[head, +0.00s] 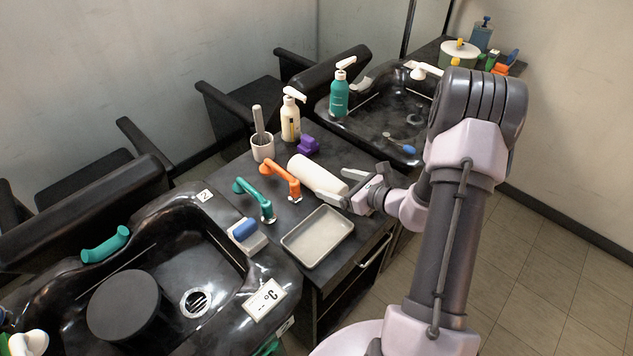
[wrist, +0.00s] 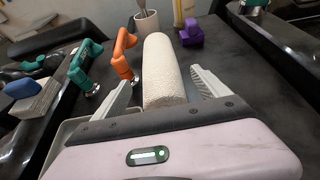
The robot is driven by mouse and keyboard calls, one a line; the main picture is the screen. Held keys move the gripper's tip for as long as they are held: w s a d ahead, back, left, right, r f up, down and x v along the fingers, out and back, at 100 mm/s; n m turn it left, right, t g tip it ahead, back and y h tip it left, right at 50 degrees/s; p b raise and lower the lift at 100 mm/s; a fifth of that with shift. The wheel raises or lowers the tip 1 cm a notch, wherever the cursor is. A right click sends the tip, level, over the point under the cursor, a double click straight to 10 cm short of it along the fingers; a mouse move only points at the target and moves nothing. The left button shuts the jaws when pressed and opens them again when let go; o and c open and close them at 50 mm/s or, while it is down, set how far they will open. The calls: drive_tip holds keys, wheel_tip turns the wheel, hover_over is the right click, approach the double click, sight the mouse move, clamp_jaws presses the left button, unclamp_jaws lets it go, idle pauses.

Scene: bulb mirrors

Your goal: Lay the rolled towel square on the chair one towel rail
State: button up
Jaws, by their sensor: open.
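The rolled towel (head: 314,174) is a white roll lying on the dark counter between two black basins. In the wrist view the towel (wrist: 163,70) runs away from me, its near end between my fingers. My gripper (head: 343,187) is open, one finger on each side of that near end; I cannot tell whether they touch it. An orange bar-shaped handle (head: 282,178) and a teal one (head: 254,195) stand left of the towel. I cannot tell which thing is the chair one towel rail; a tag reading 2 (head: 205,196) is on the nearer basin.
A metal tray (head: 318,237) sits in front of the towel. A mortar with pestle (head: 262,147), cream bottle (head: 290,120) and purple object (head: 307,145) stand behind it. A teal bottle (head: 339,95) stands by the far basin. A blue-topped block (head: 246,234) is at left.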

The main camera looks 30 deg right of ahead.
sight(323, 181)
drive_tip(key=b+x, duration=0.1)
drive_tip(key=x, duration=0.5)
drive_tip(key=shift+s+f+b, duration=0.1)
drive_tip(key=shift+f+b, duration=0.3)
drive_tip(key=shift+f, duration=0.05)
drive_tip(key=shift+d+r, duration=0.1)
drive_tip(key=c, duration=1.7)
drive_tip(key=shift+r, duration=0.1)
